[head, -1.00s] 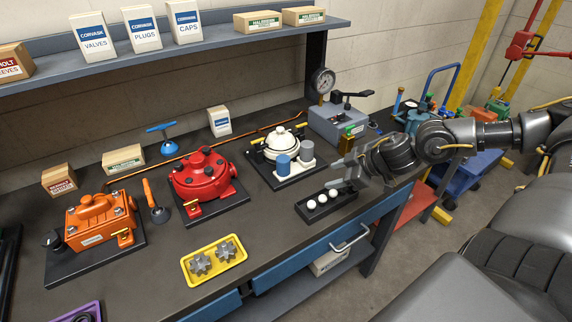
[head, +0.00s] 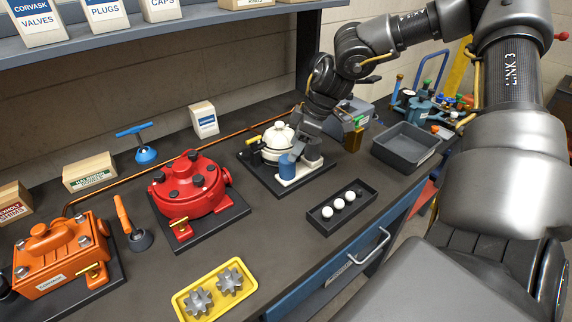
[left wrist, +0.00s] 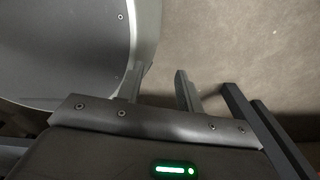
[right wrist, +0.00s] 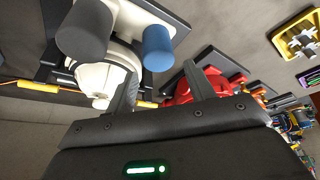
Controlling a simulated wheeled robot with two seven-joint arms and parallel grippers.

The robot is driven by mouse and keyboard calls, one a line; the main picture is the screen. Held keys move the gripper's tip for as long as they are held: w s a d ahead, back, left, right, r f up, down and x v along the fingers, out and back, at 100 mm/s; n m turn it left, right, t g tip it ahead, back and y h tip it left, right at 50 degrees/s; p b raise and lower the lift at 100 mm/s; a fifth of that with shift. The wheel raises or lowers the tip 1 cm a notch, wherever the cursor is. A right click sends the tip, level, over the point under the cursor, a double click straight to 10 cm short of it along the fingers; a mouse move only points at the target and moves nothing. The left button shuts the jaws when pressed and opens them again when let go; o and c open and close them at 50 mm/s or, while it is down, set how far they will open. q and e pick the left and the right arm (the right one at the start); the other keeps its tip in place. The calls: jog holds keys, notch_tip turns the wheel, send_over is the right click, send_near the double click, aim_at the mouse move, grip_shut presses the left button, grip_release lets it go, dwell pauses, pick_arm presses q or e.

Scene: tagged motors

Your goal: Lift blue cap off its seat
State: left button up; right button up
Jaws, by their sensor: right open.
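The blue cap (head: 287,166) is a short blue cylinder standing on the white front plate of the white pump (head: 276,140). In the right wrist view the blue cap (right wrist: 158,48) is upper middle, beyond the fingertips, with a grey cylinder (right wrist: 84,36) beside it. My right gripper (right wrist: 160,78) is open and empty, its fingers apart. In the head view my right gripper (head: 299,147) is right above and behind the blue cap, partly covering the pump; contact cannot be told. My left gripper (left wrist: 160,76) is open and empty over bare floor, outside the head view.
A red pump (head: 190,190) stands left of the white one. A black tray with white balls (head: 326,211) lies in front, and a yellow tray with gears (head: 185,309) nearer. An empty grey bin (head: 437,142) stands right. Bare bench lies between the trays.

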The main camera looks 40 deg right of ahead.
aim_at(285, 165)
jog(key=shift+x, duration=1.5)
jog(key=shift+w+f+p, duration=0.1)
jog(key=shift+f+p, duration=0.1)
jog(key=shift+p, duration=0.2)
jog(key=p+x, duration=0.1)
jog(key=x, duration=0.2)
jog(key=shift+f, duration=0.2)
jog(key=shift+w+a+f, duration=0.15)
jog(key=shift+w+f, duration=0.1)
jog(key=shift+f, duration=0.4)
pick_arm(q)
jog(key=shift+w+r, duration=1.1)
jog(key=shift+r, duration=0.15)
pick_arm(e)
jog(key=c, duration=0.7)
